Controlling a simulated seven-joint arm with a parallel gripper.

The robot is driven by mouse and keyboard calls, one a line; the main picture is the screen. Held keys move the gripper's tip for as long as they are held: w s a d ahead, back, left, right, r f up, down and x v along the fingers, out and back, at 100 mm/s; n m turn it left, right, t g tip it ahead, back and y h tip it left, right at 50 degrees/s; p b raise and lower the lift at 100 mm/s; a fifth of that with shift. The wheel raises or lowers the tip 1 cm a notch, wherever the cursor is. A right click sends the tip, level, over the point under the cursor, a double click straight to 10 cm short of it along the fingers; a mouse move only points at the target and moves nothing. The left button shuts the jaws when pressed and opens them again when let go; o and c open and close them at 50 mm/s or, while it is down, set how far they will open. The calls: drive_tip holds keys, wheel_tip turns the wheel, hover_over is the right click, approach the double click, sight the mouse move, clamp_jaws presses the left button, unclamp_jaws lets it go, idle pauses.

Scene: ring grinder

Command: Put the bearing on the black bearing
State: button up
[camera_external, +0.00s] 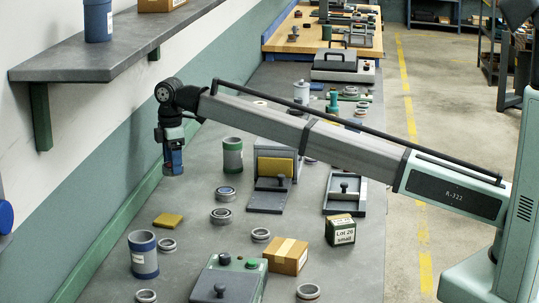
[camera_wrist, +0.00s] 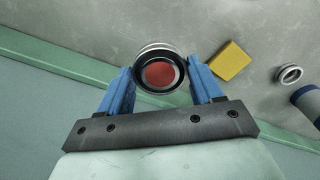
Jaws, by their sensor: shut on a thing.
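My gripper (camera_wrist: 160,80) has two blue fingers, shut on a round bearing (camera_wrist: 160,50) with a silvery outer rim, a black ring and a red centre. In the external view my gripper (camera_external: 173,166) hangs in the air above the bench, near the wall side; the held bearing is small and mostly hidden there. Several loose metal rings lie on the bench, among them one with a bluish inside (camera_external: 225,194), a darker ring (camera_external: 220,215) and a ring near the blue cup (camera_external: 166,245). I cannot tell which is the black bearing.
A yellow pad (camera_external: 168,220) lies below my gripper. A blue-banded cup (camera_external: 143,262), a green-topped cylinder (camera_external: 232,160), a cardboard box (camera_external: 288,256) and a control box (camera_external: 228,282) stand around. A shelf (camera_external: 100,60) juts from the wall at the upper left.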

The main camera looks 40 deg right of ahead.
drive_tip(key=a+r, duration=0.1)
drive_tip(key=s+a+r, duration=0.1)
drive_tip(key=shift+s+r, duration=0.3)
drive_tip(key=s+r, duration=0.2)
drive_tip(key=s, duration=0.5)
approach(222, 213)
drive_tip(key=shift+m, duration=0.3)
drive_tip(key=shift+w+f, duration=0.1)
drive_tip(key=shift+f, duration=2.75)
drive_tip(key=shift+f, duration=0.1)
drive_tip(key=o, duration=1.3)
drive_tip(key=shift+c, duration=0.2)
wheel_tip(222, 213, up, 12)
